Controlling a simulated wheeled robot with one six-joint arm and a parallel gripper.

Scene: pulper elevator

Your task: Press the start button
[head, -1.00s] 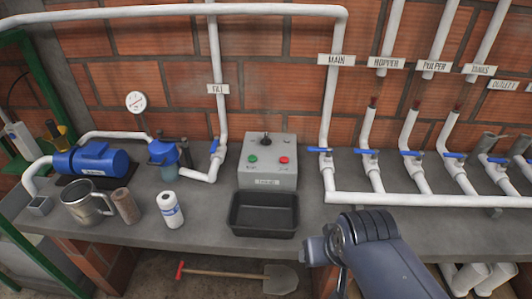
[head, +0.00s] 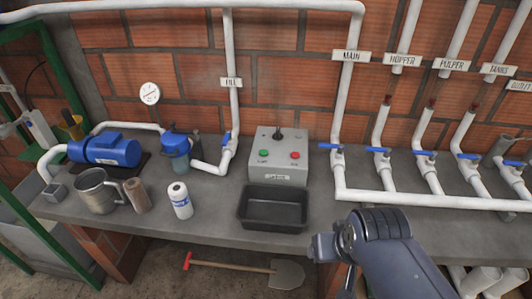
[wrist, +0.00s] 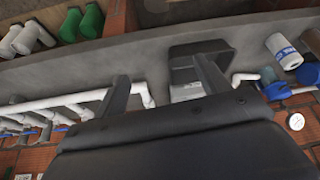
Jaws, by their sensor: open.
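The grey control box (head: 279,172) stands on the counter against the brick wall. Its green start button (head: 264,153) is on the left of its sloped top, with a red button (head: 295,155) on the right and a dark knob (head: 278,135) above. My arm (head: 385,250) reaches in at the lower right of the head view, in front of the counter and apart from the box. In the wrist view my gripper (wrist: 163,82) has its two fingers wide apart with nothing between them. The box (wrist: 186,93) shows there upside down, partly hidden; its buttons cannot be made out.
A black tray (head: 273,208) sits directly in front of the box. A paper roll (head: 180,203), a brown cylinder (head: 137,194), a metal mug (head: 95,190) and a blue pump (head: 105,149) stand left. White pipes with blue valves (head: 425,153) run along the right.

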